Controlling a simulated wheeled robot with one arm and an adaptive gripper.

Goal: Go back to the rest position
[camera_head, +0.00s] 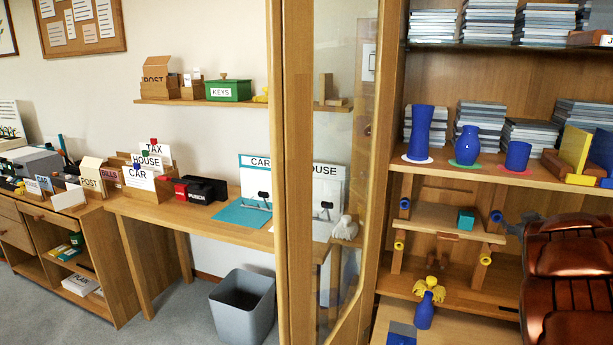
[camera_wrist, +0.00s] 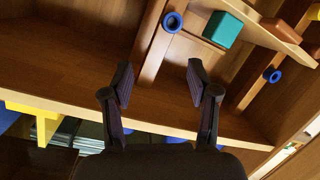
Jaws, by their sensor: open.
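My gripper (camera_wrist: 160,80) is open in the wrist view, with its two dark fingers apart and nothing between them. Ahead of it is a wooden frame (camera_wrist: 155,45) with a blue ring (camera_wrist: 173,22). A teal block (camera_wrist: 222,29) rests on a slanting board of it. In the head view the same wooden frame (camera_head: 452,236) stands in the cabinet's lower bay. It has blue and yellow round ends on its posts, and the teal block (camera_head: 466,219) is on top. I cannot clearly make out my gripper in the head view.
A glossy brown shape hides the head view's lower right. Blue vases (camera_head: 421,132) stand on the shelf above the frame. A blue vase with a yellow top (camera_head: 425,305) stands below. The open glass door (camera_head: 340,130) is at centre, with a grey bin (camera_head: 243,305) left of it.

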